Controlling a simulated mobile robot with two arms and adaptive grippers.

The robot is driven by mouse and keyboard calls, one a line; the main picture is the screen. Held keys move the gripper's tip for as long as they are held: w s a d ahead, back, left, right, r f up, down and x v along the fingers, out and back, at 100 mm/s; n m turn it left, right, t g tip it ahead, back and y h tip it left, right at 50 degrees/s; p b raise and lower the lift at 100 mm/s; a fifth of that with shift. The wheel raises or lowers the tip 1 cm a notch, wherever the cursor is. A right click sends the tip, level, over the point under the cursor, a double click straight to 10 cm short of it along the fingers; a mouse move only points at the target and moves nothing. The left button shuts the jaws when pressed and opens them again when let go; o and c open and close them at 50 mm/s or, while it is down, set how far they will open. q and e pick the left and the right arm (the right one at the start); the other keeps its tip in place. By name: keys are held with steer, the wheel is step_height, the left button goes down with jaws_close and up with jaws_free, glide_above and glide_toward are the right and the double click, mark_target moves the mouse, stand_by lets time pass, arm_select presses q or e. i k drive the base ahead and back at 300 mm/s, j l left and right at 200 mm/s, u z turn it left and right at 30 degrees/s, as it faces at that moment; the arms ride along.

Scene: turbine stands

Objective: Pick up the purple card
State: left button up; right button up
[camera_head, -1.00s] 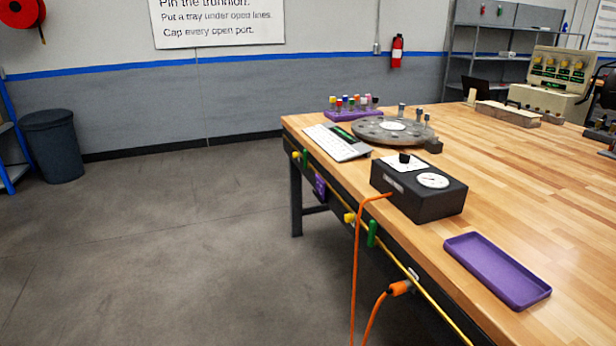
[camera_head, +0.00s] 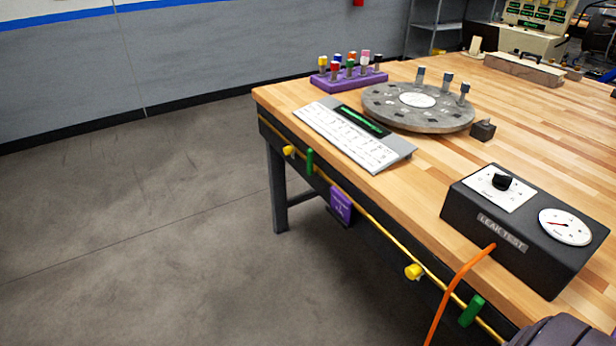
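A small purple card (camera_head: 341,205) with faint markings hangs upright at the front side of the workbench, beneath the yellow line that runs along its edge. It sits below the wooden top, near the bench's left leg. A dark piece is partly visible just under and behind it. Neither of my grippers can be made out in the head view, and nothing touches the card.
The workbench (camera_head: 430,185) carries a keyboard-like panel (camera_head: 352,134), a purple rack (camera_head: 347,80) of colored plugs, a round grey disc (camera_head: 418,108) and a black leak tester (camera_head: 520,235). An orange hose (camera_head: 455,285) hangs from the tester. Yellow and green handles jut from the bench side. Floor at left is clear.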

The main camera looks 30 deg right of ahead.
mark_target(341, 204)
steer(key=i+j+z, duration=0.1)
steer(key=i+z, duration=0.25)
steer(key=i, duration=0.2)
steer(key=i+j+z, duration=0.35)
steer(key=i, duration=0.15)
steer(key=i+l, duration=0.05)
steer(key=l, duration=0.05)
